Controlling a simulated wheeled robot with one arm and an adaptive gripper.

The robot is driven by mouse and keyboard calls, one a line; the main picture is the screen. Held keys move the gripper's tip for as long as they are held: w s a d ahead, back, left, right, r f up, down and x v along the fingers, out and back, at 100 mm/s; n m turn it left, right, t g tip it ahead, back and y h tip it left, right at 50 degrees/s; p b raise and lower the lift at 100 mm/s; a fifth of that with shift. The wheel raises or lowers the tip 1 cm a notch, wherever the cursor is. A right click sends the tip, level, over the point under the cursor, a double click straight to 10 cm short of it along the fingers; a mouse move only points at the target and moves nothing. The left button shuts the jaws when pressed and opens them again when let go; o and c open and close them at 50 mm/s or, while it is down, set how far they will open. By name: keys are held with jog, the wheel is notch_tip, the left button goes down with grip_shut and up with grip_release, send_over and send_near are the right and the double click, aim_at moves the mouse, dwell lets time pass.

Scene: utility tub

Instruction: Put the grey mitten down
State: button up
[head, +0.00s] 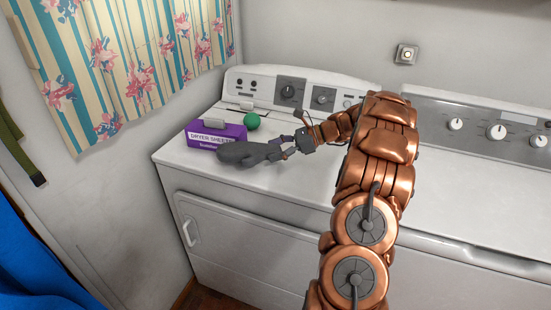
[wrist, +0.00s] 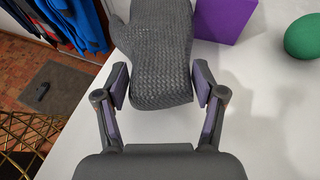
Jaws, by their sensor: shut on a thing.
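The grey mitten (head: 243,153) is over the white dryer top (head: 290,178), in front of the purple dryer sheets box. In the wrist view the knitted mitten (wrist: 160,55) reaches up from between the two fingers of my gripper (wrist: 160,90). My gripper (head: 284,147) is shut on the mitten's near end. I cannot tell whether the mitten touches the dryer top. The mitten hides part of the purple box.
A purple dryer sheets box (head: 203,137) and a green ball (head: 251,121) stand behind the mitten. A control panel (head: 272,88) runs along the back. A washer (head: 470,165) stands at right. The dryer's front left top is clear.

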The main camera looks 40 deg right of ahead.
aim_at(276, 165)
jog(key=shift+f+p, duration=0.35)
jog(key=shift+f, duration=1.4)
jog(key=o, duration=1.1)
jog(key=shift+o, duration=0.2)
